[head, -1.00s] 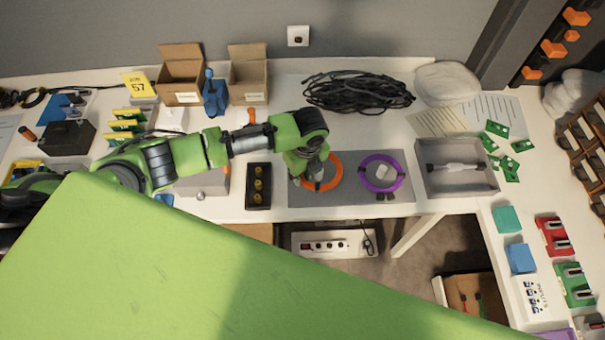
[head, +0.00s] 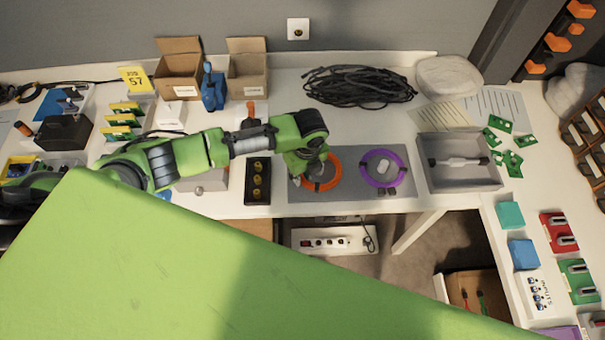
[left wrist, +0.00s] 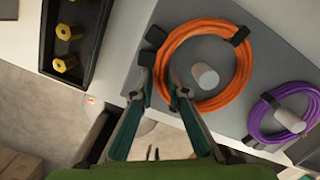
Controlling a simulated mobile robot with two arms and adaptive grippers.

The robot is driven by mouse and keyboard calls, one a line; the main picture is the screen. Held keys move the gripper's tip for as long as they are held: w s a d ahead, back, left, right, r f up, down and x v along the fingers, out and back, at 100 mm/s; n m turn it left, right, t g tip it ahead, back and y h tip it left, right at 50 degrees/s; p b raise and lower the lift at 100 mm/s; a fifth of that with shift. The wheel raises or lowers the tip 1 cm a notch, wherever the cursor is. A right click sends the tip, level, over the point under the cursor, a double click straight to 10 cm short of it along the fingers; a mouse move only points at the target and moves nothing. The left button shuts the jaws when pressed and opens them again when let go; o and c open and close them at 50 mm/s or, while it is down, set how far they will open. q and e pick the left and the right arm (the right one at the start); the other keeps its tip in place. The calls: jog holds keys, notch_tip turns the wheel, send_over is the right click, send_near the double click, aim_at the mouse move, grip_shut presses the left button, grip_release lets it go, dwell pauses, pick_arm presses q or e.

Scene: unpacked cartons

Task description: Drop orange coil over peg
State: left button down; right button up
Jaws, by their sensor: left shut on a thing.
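The orange coil (head: 337,176) is over the left part of a grey mat (head: 352,192). My left gripper (head: 314,170) is at its left side, partly hidden by its own arm in the head view. In the left wrist view, my left gripper (left wrist: 163,88) is shut on the near-left side of the orange coil (left wrist: 240,78). A pale upright peg (left wrist: 205,76) shows inside the coil's ring, right of its fingers. I cannot tell whether the coil rests on the mat or hangs just above it. My right gripper is not in view.
A purple coil (head: 367,180) lies around another peg on the mat's right. A grey tray (head: 459,184) stands further right, and a black holder with yellow parts (head: 257,200) stands left. Black cable (head: 358,90) lies behind. The mat's front edge is close to the table edge.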

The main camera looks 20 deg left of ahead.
pick_arm(q)
jog(key=c, duration=1.9)
grip_release()
notch_tip(320, 180, up, 12)
jog(key=s+d, duration=0.1)
jog(key=shift+f, duration=0.1)
